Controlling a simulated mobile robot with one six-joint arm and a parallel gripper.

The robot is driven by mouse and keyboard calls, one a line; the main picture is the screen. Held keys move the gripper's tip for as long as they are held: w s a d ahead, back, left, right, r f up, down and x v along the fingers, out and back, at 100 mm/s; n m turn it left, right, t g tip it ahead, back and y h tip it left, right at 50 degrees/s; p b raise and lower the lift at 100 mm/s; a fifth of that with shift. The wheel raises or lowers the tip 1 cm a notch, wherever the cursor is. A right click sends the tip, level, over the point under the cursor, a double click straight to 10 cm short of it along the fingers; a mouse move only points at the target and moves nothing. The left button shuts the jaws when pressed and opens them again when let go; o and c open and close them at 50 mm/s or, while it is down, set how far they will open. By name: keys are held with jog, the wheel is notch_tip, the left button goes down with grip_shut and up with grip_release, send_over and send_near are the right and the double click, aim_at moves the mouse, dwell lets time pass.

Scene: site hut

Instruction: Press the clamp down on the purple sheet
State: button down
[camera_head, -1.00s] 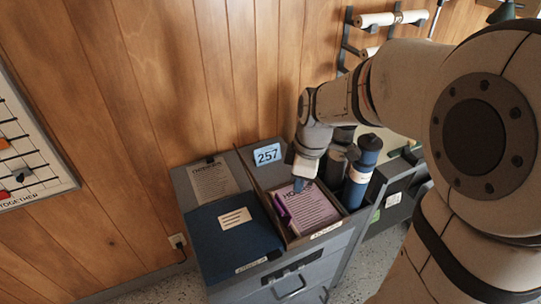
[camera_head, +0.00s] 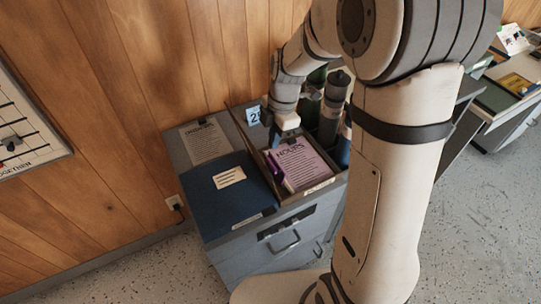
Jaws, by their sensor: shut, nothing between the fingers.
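The purple sheet (camera_head: 303,163), headed with dark print, lies in a shallow tray (camera_head: 318,188) on the grey cabinet. My gripper (camera_head: 275,140) points down at the sheet's far left corner, its fingers shut and empty. I cannot tell whether the tips touch anything. A small bright purple item (camera_head: 267,146) shows by the left side of the sheet, close to the fingertips. The clamp cannot be made out clearly; the far edge of the sheet is partly behind my gripper.
A dark blue folder (camera_head: 229,196) and a grey printed sheet (camera_head: 205,142) lie to the left. A blue number card (camera_head: 253,115) stands behind, partly covered. Dark cylinders (camera_head: 333,100) stand close on the right. A wooden wall (camera_head: 150,60) rises behind.

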aim_at(270, 163)
jog(key=f, duration=0.3)
jog(key=a+f, duration=0.1)
jog(key=f, duration=0.5)
jog(key=shift+s+a+f+p, duration=0.25)
jog(key=shift+s+f+p, duration=0.05)
jog(key=shift+p, duration=0.05)
jog(key=shift+d, duration=0.15)
